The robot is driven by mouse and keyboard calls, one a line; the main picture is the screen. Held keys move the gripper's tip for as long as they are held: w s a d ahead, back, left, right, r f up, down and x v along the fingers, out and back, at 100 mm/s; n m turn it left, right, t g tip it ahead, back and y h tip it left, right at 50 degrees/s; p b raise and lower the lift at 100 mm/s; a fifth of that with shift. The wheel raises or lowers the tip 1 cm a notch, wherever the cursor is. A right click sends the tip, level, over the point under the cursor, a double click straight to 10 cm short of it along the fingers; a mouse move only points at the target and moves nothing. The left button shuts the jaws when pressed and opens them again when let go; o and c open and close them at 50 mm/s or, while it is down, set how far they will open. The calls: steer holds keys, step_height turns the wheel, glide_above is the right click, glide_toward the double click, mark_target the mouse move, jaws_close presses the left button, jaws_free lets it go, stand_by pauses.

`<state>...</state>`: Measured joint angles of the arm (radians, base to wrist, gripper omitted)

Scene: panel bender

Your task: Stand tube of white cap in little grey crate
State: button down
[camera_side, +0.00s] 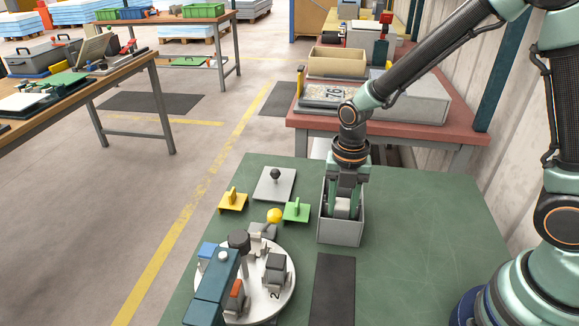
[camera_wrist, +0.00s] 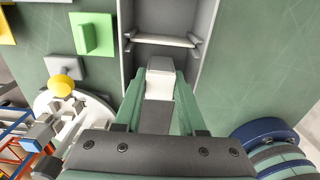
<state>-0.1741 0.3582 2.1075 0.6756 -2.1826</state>
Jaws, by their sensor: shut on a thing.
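The little grey crate (camera_side: 341,233) stands upright on the green table, and its walls and a pale crossbar show in the wrist view (camera_wrist: 127,50). My gripper (camera_side: 343,208) points down into the crate's open top. Its two green fingers are shut on the tube, whose white cap (camera_wrist: 160,82) shows between them in the wrist view. The pale cap also shows between the fingers in the side view (camera_side: 342,206). The tube's lower part is hidden, so I cannot tell whether it touches the crate floor.
Left of the crate are a green plate (camera_side: 296,211), a yellow plate (camera_side: 233,202), a grey plate with a black knob (camera_side: 275,186) and a yellow ball (camera_side: 274,215). A round turntable (camera_side: 270,299) carries several blocks. A dark mat (camera_side: 333,290) lies in front. The table's right side is clear.

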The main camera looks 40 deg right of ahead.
mark_target(341, 217)
steer(key=shift+f, duration=1.7)
steer(key=shift+c, duration=0.8)
jaws_free()
steer(key=shift+r, duration=4.5)
steer(key=shift+d+r+m, duration=0.1)
steer(key=shift+r+m, duration=0.2)
steer(key=shift+m, duration=0.1)
steer(key=s+d+r+m+t, duration=0.2)
steer(key=r+m, duration=0.4)
steer(key=m, duration=0.7)
steer(key=s+d+r+m+t, duration=0.3)
steer(key=s+d+r+m, duration=0.1)
steer(key=m, duration=0.9)
step_height(341, 217, up, 3)
steer(key=shift+s+f+t, duration=0.2)
steer(key=shift+s+t, duration=0.1)
steer(key=shift+s, duration=0.2)
